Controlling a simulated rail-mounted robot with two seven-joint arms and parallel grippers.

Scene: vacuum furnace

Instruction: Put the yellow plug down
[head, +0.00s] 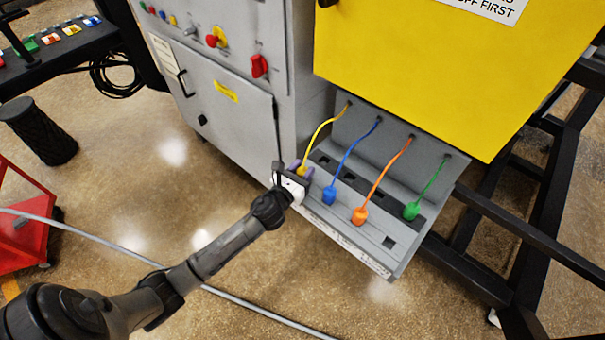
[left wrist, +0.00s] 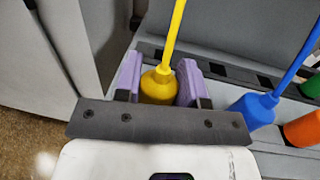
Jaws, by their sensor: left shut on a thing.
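The yellow plug (head: 302,170), on its yellow cable, is at the left end of the grey sloped shelf (head: 345,230). My left gripper (head: 299,168) reaches in from the lower left and is shut on it. In the left wrist view the yellow plug (left wrist: 158,86) sits between the two purple fingers of the left gripper (left wrist: 158,80). The plug's lower end is hidden by the gripper body, so I cannot tell whether it touches the shelf. My right gripper is not in view.
The blue plug (head: 330,194), orange plug (head: 360,215) and green plug (head: 411,210) sit to the right on the shelf, with cables running up behind. The yellow panel (head: 450,75) overhangs the shelf. A grey cabinet (head: 225,110) stands left. A black frame (head: 500,250) is at right.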

